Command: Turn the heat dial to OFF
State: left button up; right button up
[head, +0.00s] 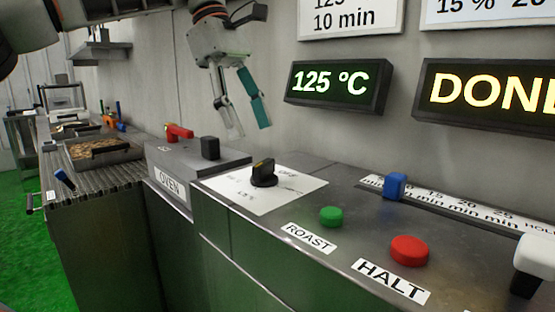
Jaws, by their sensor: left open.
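The heat dial is a black knob (264,173) with a yellowish mark on top. It stands on a white label plate (300,187) on the metal console. Print on the plate is small; a word like OFF seems to be at its far side, and I cannot read the setting clearly. My left gripper (246,131) hangs above and behind the dial, a little to its left. Its fingers, one pale and one teal, point down, apart and empty, not touching the dial. My right gripper is not clearly in view.
A green ROAST button (331,216), a red HALT button (409,250) and a blue slider (396,186) lie right of the dial. A black block (210,148) and a red handle (179,132) stand on the oven to the left. A wall display (338,86) reads 125 ºC.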

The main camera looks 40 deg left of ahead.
aim_at(262, 162)
pick_arm(q)
jog(key=b+x, duration=0.1)
jog(key=x, duration=0.2)
jog(key=b+x, duration=0.1)
jog(key=x, duration=0.1)
jog(key=shift+a+f, duration=0.1)
jog(key=shift+f, duration=0.4)
jog(key=shift+d+f, duration=0.4)
jog(key=shift+f, duration=0.25)
pick_arm(e)
jog(key=a, duration=0.1)
jog(key=a+m, duration=0.1)
jog(key=shift+s+a+r+m+y, duration=0.1)
jog(key=shift+a+r+m+y, duration=0.05)
jog(key=shift+a+m+y, duration=0.15)
pick_arm(q)
jog(key=shift+r, duration=0.1)
jog(key=c, duration=1.1)
